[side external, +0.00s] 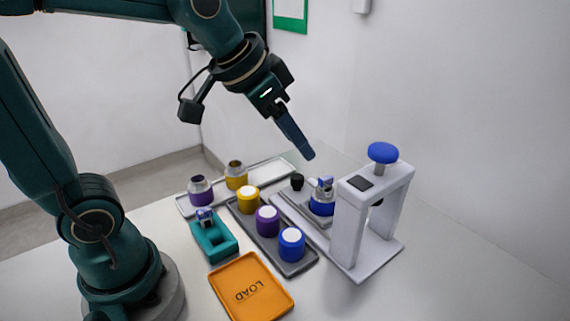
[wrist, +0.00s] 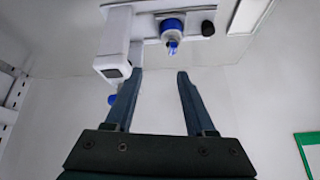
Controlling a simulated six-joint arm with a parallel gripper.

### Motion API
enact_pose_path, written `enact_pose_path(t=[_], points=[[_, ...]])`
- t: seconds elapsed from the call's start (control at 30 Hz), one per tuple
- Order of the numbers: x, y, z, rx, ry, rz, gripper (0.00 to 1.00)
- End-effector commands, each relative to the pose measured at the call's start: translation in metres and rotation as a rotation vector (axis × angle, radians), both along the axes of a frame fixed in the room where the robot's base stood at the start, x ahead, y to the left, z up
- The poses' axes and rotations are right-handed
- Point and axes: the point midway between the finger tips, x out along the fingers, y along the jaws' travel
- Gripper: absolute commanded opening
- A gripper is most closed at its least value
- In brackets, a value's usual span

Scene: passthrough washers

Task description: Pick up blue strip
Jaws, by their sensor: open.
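My gripper (side external: 308,155) is held in the air above and behind the grey press. In the wrist view my gripper (wrist: 160,72) has its two fingers apart with nothing between them. A blue-banded container (side external: 322,205) stands on the grey plate beside the press, with a small blue and pale piece on top; it also shows in the wrist view (wrist: 172,27). A teal holder (side external: 213,241) at the left carries another small blue and pale piece (side external: 205,216). I cannot tell for certain which piece is the blue strip. My gripper touches none of these.
The press (side external: 348,228) has a blue knob (side external: 383,152) on top. A dark tray (side external: 295,268) holds yellow, purple and blue white-topped cups. A pale tray (side external: 270,169) holds two metal-necked containers. An orange LOAD tray (side external: 250,291) lies in front. The table's right side is clear.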

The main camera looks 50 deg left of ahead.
Motion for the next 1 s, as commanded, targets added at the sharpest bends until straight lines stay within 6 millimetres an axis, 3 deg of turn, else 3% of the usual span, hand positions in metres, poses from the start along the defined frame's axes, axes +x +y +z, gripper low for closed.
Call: enact_pose_path(t=[0.1,0.3,0.8,1.0], points=[[0.035,0.007,-0.014,-0.001,0.038,-0.008,0.55],[0.069,0.018,-0.046,-0.016,0.110,0.004,0.55],[0.084,0.022,-0.105,-0.030,0.191,0.026,0.55],[0.090,0.021,-0.120,-0.028,0.187,0.027,0.55]])
